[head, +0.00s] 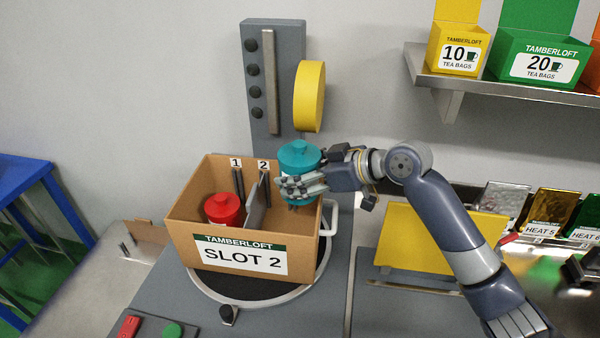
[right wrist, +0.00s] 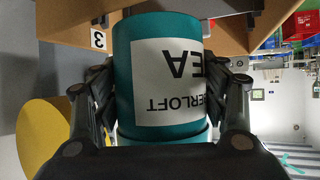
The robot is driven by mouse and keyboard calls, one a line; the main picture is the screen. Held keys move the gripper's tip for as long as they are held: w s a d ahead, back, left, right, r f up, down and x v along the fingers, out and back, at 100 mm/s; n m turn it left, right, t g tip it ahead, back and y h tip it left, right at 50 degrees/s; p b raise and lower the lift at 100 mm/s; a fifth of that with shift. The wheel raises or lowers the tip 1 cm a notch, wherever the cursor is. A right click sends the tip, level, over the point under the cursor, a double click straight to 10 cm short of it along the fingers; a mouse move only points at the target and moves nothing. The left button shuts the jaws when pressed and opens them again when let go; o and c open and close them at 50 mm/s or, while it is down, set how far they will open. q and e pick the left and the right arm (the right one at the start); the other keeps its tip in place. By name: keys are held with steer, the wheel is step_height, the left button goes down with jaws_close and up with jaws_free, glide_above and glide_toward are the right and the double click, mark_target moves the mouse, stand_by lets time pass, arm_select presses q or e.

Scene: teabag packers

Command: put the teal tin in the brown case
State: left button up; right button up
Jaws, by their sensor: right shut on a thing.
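The teal tin (head: 299,156) with its round lid is upright in my right gripper (head: 302,185), over the right end of the brown case (head: 184,240). In the right wrist view the teal tin (right wrist: 124,75) shows its white label between the two fingers. My right gripper is shut on it. The open case is marked SLOT 2 in front and has a grey divider (head: 256,207) inside. A red tin (head: 222,209) sits in its left part. The tin and fingers hide the case's back right corner. My left gripper is not in view.
The case stands on a round black turntable (head: 240,311) with a light rim. A grey post (head: 262,95) with a yellow disc (head: 309,96) rises behind it. A yellow panel (head: 425,240) stands to the right. A shelf (head: 500,86) with tea boxes hangs at upper right.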

steer(key=shift+f, duration=0.55)
steer(key=o, duration=1.1)
